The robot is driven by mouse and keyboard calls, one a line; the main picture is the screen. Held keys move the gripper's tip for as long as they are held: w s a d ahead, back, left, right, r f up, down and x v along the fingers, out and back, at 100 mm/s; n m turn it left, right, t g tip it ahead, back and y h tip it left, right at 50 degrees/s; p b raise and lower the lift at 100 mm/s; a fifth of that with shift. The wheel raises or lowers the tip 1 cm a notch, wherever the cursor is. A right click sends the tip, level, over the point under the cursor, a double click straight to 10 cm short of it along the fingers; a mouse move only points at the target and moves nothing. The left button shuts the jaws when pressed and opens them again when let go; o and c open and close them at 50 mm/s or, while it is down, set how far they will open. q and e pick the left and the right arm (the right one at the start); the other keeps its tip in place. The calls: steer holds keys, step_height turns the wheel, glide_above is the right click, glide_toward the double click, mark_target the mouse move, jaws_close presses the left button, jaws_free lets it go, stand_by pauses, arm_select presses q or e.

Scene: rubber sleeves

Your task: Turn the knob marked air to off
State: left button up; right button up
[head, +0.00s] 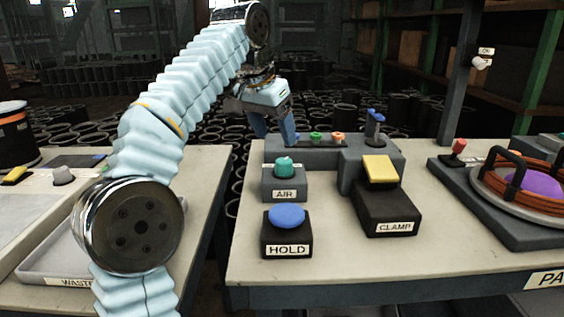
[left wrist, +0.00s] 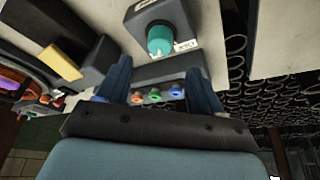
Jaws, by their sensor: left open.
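The teal knob (head: 284,166) sits on a grey box labelled AIR (head: 285,192) on the table. The knob also shows in the left wrist view (left wrist: 160,39), on top of its box. Its pointer direction is too small to tell. My left gripper (head: 276,134) is above and behind the AIR box in the head view, fingers pointing down. In the left wrist view its two blue fingers (left wrist: 158,82) are spread with nothing between them, and the knob lies beyond their tips, apart from them. My right gripper is not in view.
A blue HOLD button (head: 287,216) stands in front of the AIR box. A yellow-topped CLAMP box (head: 386,206) is to the right. A grey bar with coloured buttons (head: 316,142) lies behind. A turntable with a purple dome (head: 535,184) is farther right.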

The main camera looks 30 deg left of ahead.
mark_target(283, 161)
arm_select(q)
steer(key=b+x, duration=0.2)
steer(key=x, duration=0.6)
